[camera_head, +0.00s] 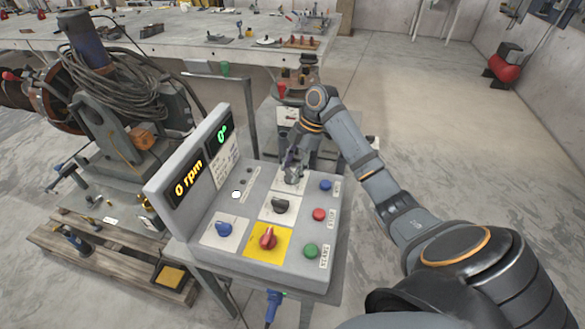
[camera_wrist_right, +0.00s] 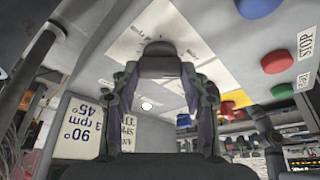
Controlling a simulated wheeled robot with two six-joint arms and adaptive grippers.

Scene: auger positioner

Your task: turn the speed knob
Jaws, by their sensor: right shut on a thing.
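A grey control box (camera_head: 190,240) carries several knobs and buttons. My right gripper (camera_head: 292,172) is at the far end of its sloping top, over a white plate, and covers most of the knob there. In the right wrist view a dark knob (camera_wrist_right: 159,62) on a white plate sits between the two fingers of my right gripper (camera_wrist_right: 160,85), which is shut on it. I cannot read a label that names the speed knob. The display reads 0 rpm (camera_head: 188,180) and 0° (camera_head: 222,133). My left gripper is in neither view.
A black knob (camera_head: 281,206), a red knob (camera_head: 268,238) on a yellow plate and a blue knob (camera_head: 223,226) are nearer. Blue (camera_head: 325,185), red (camera_head: 319,214) and green (camera_head: 310,250) buttons line the right edge. A machine with coiled cable (camera_head: 120,90) stands left.

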